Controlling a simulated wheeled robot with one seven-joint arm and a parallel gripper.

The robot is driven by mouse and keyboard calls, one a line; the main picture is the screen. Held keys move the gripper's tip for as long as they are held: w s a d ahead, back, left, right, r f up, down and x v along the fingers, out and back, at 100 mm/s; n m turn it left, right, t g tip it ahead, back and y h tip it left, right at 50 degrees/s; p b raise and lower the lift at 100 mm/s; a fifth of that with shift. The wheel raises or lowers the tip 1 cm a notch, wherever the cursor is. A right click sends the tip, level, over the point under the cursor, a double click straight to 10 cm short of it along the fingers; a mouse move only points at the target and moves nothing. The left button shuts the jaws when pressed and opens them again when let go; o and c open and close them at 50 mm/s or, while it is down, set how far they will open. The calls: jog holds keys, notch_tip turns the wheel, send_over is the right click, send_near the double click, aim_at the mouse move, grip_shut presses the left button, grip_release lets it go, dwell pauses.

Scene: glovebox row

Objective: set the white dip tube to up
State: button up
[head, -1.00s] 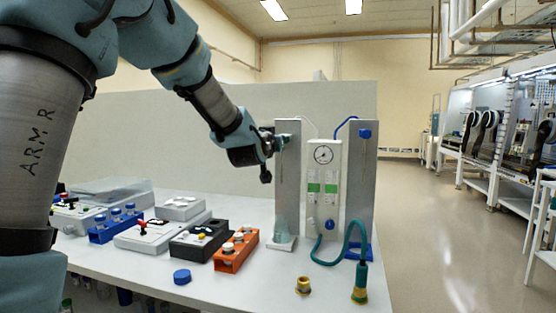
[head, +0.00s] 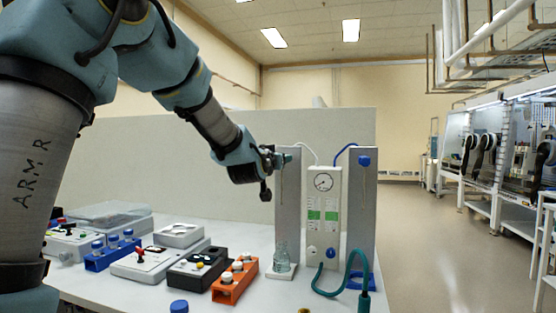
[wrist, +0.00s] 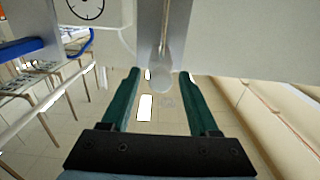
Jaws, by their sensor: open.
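The white dip tube (head: 281,192) is a thin upright tube on the front of the left grey column (head: 290,225). Its lower end hangs well above a clear glass bottle (head: 282,258) at the column's foot. In the wrist view a round whitish knob (wrist: 161,80) sits between my fingertips, with the thin tube (wrist: 164,30) running away from it. My gripper (head: 281,158) is at the upper end of the left column and hides the tube's top in the head view. In the wrist view my gripper (wrist: 160,75) is open, with gaps beside the knob.
A white panel with a gauge (head: 323,182) stands just right of the column. The right column (head: 362,215) carries a blue knob (head: 364,161) and hose. Control boxes (head: 195,270) and an orange rack (head: 235,281) stand on the bench to the left. A grey partition is behind.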

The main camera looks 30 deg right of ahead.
jog(key=b+v, duration=0.3)
jog(key=v, duration=0.7)
jog(key=shift+s+a+b, duration=0.3)
jog(key=w+a+f+n+g+y+p, duration=0.3)
jog(key=a+f+y, duration=0.4)
jog(key=a+f, duration=1.05)
jog(key=s+a+f+n+g+y, duration=0.2)
jog(key=s+a+f+g, duration=0.2)
jog(key=a, duration=0.5)
jog(key=s+a+f+n+g+y, duration=0.2)
jog(key=s+a+f+g+y, duration=0.1)
jog(key=s+a+f, duration=0.6)
jog(key=shift+s+a+f+g, duration=0.3)
jog(key=shift+s+a+g, duration=0.3)
jog(key=shift+g, duration=0.2)
jog(key=shift+w, duration=0.1)
